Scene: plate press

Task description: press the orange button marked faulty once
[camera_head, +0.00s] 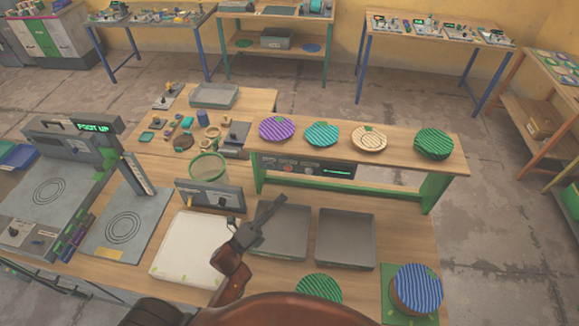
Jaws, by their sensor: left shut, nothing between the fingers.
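My left gripper (279,201) is shut and empty. It hangs above the workbench, in front of the raised shelf, and its fingers point up and to the right. A dark control panel (322,171) is set under the shelf, beyond the fingertips, with small buttons and a green display line. The buttons are too small for me to read any label or pick out the one marked faulty. The fingertips appear apart from the panel. My right gripper is not in view.
A grey box with a yellow lever (190,203) stands left of the gripper. Several striped discs (322,134) rest on the shelf. A press reading "FOOT UP" (93,127) stands at left.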

